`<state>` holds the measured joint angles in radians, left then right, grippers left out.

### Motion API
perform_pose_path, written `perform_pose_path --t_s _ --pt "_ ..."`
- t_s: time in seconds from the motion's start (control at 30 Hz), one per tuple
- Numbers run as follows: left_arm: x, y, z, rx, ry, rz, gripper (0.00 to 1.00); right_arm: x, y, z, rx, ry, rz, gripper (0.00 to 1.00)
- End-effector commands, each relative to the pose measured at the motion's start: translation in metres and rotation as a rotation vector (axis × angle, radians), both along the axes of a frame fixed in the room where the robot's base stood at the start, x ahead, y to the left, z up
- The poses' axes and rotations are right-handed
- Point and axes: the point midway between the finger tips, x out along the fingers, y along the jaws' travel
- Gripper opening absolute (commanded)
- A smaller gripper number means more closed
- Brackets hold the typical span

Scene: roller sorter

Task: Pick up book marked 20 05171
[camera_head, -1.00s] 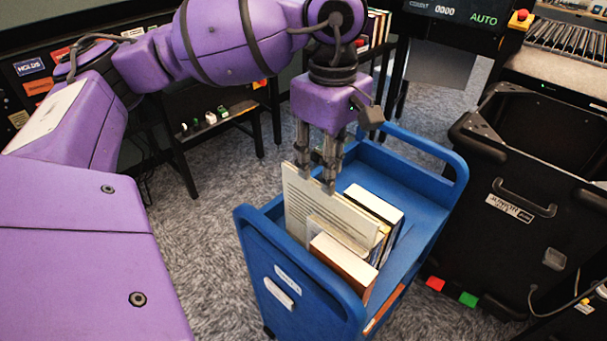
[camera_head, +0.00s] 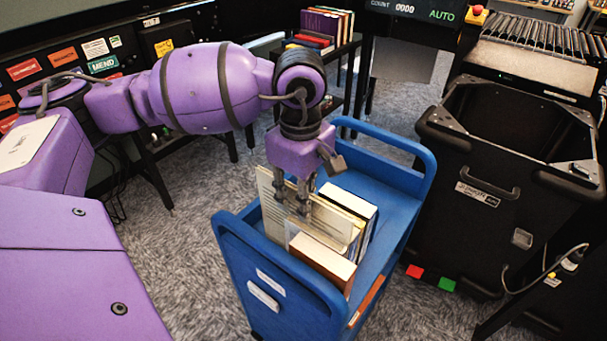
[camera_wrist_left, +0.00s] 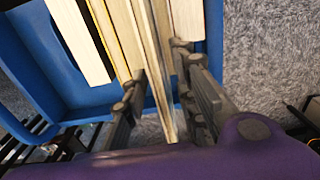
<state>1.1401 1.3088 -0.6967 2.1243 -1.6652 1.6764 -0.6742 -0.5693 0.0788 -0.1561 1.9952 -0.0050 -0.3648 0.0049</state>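Several books stand upright in a blue cart (camera_head: 388,187). A tall, thin book with a printed pale cover (camera_head: 268,200) is at the left of the row. Thicker books (camera_head: 322,258) stand around it. I cannot read the marking 20 05171 on any of them. My left gripper (camera_head: 292,205) points down at the row. In the left wrist view its fingers (camera_wrist_left: 160,85) are apart and straddle a thin pale book (camera_wrist_left: 163,75), with a gap showing beside the left finger. The lower parts of the books are hidden. My right gripper is not in view.
A black bin (camera_head: 495,195) stands right of the cart. A dark shelf with more books (camera_head: 327,25) is behind. The right part of the cart's top is bare.

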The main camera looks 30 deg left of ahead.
Motion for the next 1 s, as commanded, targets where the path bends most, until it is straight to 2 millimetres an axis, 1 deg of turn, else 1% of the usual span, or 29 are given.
perform_pose_path --t_s 0.03,0.1,0.17,0.67,0.77,1.0 --pt "0.0 0.0 0.0 0.0 0.0 0.0 0.16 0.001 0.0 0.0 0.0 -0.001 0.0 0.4" --pt "0.0 0.0 0.0 0.0 0.0 0.0 0.07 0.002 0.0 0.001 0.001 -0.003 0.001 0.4" --pt "0.0 0.0 0.0 0.0 0.0 0.0 0.0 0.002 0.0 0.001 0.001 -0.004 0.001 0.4" --pt "0.001 0.0 0.003 0.0 -0.003 0.0 0.0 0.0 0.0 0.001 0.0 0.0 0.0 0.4" --pt "0.0 0.0 0.008 -0.001 -0.005 0.002 0.0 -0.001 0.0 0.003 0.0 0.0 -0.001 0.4" --pt "-0.001 0.002 0.032 -0.001 -0.009 0.009 0.0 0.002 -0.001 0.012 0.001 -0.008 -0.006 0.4"
